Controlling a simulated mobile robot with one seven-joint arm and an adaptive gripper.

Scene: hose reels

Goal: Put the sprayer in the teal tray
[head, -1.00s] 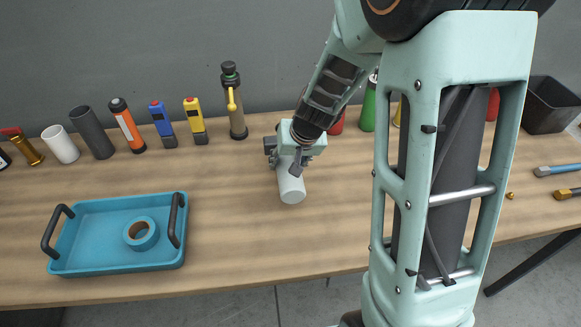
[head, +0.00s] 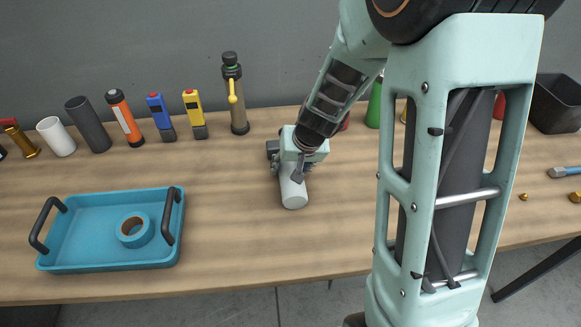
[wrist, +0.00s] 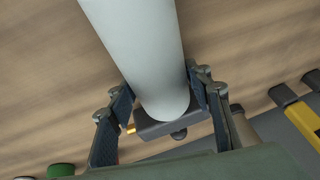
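The sprayer appears to be the pale grey-white bottle (head: 293,193) lying on the wooden table below my gripper. In the wrist view, its smooth cylinder (wrist: 150,60) runs down between the fingers to a dark head with a small orange tip. My gripper (head: 287,163) is at the head end of this bottle; in the wrist view its two dark fingers (wrist: 162,82) flank it closely. Whether they press on it, I cannot tell. The teal tray (head: 105,257) stands at the left front, with two dark handles and a teal tape roll (head: 135,231) inside.
A back row holds a white cylinder (head: 57,137), a dark tube (head: 90,127), an orange torch (head: 126,120), blue and yellow devices, and a bottle with a yellow lever (head: 234,92). A black bin (head: 556,105) is at right. The table between tray and gripper is clear.

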